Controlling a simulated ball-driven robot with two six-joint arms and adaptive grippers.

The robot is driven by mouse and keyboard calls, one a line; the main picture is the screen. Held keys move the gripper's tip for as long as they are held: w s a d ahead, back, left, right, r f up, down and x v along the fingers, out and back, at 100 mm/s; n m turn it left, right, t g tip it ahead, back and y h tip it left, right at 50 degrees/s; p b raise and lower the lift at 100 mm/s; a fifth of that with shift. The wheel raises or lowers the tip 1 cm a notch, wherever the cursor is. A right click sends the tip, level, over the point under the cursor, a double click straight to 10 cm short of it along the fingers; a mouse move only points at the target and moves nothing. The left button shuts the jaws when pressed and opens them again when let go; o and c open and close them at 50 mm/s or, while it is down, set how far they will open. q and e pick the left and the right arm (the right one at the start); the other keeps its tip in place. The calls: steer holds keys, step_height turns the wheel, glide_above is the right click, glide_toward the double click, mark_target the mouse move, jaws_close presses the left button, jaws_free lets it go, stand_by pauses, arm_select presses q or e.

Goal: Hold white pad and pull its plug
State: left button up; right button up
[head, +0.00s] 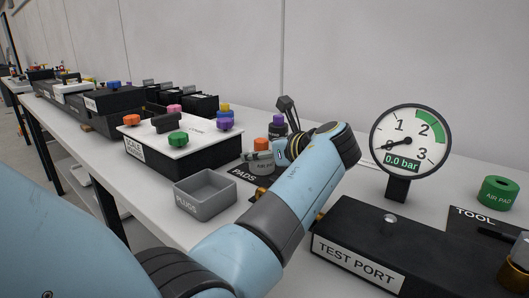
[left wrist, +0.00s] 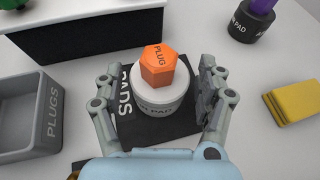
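The white pad (left wrist: 160,103) stands upright on a black mat marked PADS (left wrist: 127,125), with an orange plug (left wrist: 158,66) in its top. My left gripper (left wrist: 158,75) is open, with one finger on each side of the white pad; a gap shows at the left finger. In the head view the orange plug (head: 261,145) shows above my left gripper (head: 260,158), and the pad is partly hidden by it. My right gripper is not in either view.
A grey PLUGS bin (head: 205,194) stands left of the mat, empty as far as I see. A pad with a purple plug (left wrist: 262,5) stands behind. A yellow block (left wrist: 292,102) lies right. The TEST PORT box (head: 385,245) and gauge (head: 410,140) stand at right.

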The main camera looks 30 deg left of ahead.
arm_select(q)
steer(key=shift+o, duration=0.5)
steer(key=shift+r, duration=0.1)
step_height(320, 180, up, 10)
steer(key=shift+f, duration=0.1)
